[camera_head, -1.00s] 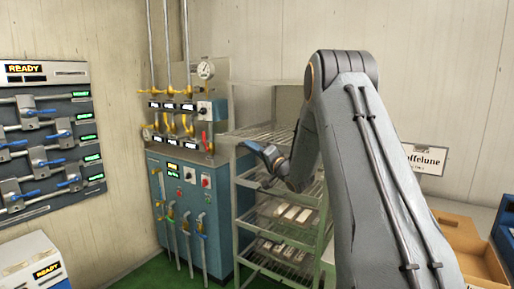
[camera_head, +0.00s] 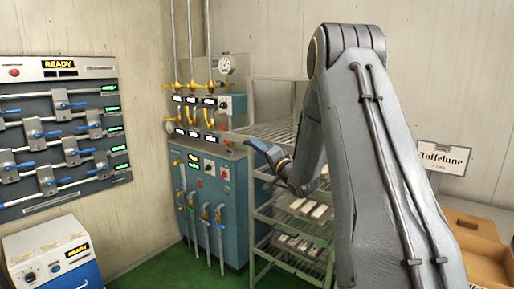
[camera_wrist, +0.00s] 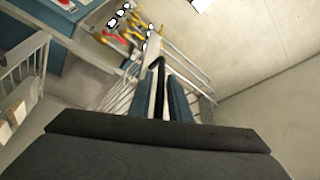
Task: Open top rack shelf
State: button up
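The rack (camera_head: 262,213) stands against the back wall, with several wire shelves. Its top rack shelf (camera_head: 272,132) sticks out past the rack frame on the left. My gripper (camera_head: 258,149) is at this shelf's front edge, in front of the rack. In the wrist view my gripper's blue fingers (camera_wrist: 165,98) are close together around a narrow bar, with shelf wires (camera_wrist: 190,72) on both sides. The fingers look shut on the shelf's edge; the exact contact is small and partly hidden. My arm hides the right part of the rack.
A blue valve cabinet (camera_head: 212,205) with pipes and gauge stands just left of the rack. Lower shelves hold pale blocks (camera_head: 310,210). A panel with blue-handled valves (camera_head: 62,135) is on the left wall. An open cardboard box (camera_head: 480,250) is at right. Green floor is free in front.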

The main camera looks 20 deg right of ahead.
jog(key=shift+a, duration=0.1)
jog(key=shift+s+f, duration=0.15)
jog(key=shift+s, duration=0.1)
jog(key=b+v, duration=0.2)
jog(key=v, duration=0.5)
jog(key=shift+b, duration=0.3)
jog(key=shift+s, duration=0.1)
